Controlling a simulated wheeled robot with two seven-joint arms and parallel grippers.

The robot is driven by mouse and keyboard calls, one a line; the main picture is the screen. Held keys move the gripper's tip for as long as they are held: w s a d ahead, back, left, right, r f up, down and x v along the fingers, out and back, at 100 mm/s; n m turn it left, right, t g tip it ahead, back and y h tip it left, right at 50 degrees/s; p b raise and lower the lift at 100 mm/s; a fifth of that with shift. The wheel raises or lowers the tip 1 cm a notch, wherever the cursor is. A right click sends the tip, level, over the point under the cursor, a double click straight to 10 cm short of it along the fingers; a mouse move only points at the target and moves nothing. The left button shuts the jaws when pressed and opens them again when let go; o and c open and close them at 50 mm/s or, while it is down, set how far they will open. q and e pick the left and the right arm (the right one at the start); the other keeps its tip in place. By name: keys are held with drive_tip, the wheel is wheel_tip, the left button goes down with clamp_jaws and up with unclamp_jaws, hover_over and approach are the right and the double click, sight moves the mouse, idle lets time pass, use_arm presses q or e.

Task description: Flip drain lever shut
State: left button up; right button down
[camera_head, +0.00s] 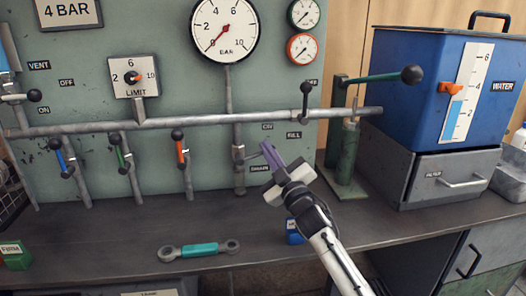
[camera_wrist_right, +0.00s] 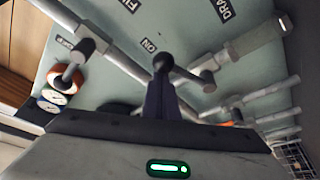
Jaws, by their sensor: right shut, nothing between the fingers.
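The drain valve (camera_head: 238,158) sits on a vertical pipe beside the DRAIN label (camera_head: 259,168), low on the green panel. A short lever reaches right from it toward my fingertips; its end is hidden behind them in the head view. In the right wrist view, a lever's round black knob (camera_wrist_right: 163,61) lies just ahead of the fingertips; it appears to be this lever. I cannot tell whether they touch. My right gripper (camera_head: 270,149) is shut and empty, with its purple-grey fingers together; they also show in the right wrist view (camera_wrist_right: 161,98). My left gripper is not in view.
A horizontal pipe (camera_head: 200,126) crosses above. The blue, green and orange levers (camera_head: 181,148) hang left. A black-knobbed lever (camera_head: 305,101) and a green pump (camera_head: 345,155) stand right. A blue water tank (camera_head: 415,90) stands at right.

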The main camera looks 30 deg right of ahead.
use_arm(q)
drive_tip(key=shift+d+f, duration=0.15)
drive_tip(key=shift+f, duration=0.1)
use_arm(e)
drive_tip(key=shift+s+d+f, duration=0.1)
drive_tip(key=shift+d+f, duration=0.15)
drive_tip(key=shift+f, duration=0.45)
drive_tip(key=shift+s+d+f, duration=0.1)
drive_tip(key=shift+d+f, duration=0.15)
drive_tip(key=shift+f, duration=0.4)
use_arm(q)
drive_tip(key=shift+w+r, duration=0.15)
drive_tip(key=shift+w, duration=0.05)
use_arm(e)
drive_tip(key=shift+f, duration=0.15)
